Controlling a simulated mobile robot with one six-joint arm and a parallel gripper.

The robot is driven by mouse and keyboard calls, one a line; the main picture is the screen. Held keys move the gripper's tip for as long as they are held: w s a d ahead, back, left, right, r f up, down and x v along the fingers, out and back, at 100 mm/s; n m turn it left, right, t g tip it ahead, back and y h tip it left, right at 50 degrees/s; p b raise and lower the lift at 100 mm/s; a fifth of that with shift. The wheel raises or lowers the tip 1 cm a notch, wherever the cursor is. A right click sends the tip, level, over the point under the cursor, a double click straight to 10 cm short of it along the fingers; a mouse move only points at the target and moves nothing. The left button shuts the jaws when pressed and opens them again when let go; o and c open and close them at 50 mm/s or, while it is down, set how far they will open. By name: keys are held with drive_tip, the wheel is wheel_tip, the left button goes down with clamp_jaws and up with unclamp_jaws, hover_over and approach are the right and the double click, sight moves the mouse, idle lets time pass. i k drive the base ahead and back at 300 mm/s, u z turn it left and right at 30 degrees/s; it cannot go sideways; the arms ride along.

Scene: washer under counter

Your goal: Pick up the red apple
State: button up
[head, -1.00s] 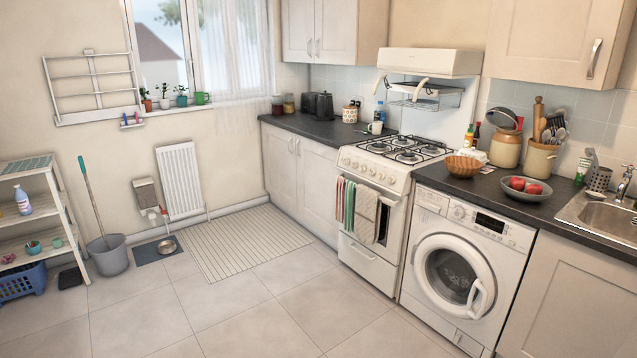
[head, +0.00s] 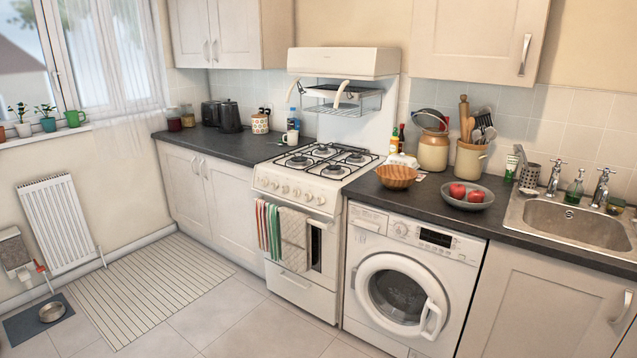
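Two red apples sit side by side in a grey bowl (head: 483,201) on the dark counter above the washing machine. The left apple (head: 457,191) and the right apple (head: 476,195) both show above the bowl's rim. My gripper is not in the head view, so its state is hidden.
A wooden bowl (head: 396,177) stands left of the grey bowl, beside the stove (head: 312,180). Stoneware crocks (head: 433,150) with utensils stand behind, and a sink (head: 570,220) is to the right. The washing machine (head: 400,290) is below.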

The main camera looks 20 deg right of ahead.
sight(457, 191)
drive_tip(key=z, duration=0.25)
drive_tip(key=i, duration=0.95)
drive_tip(key=z, duration=0.25)
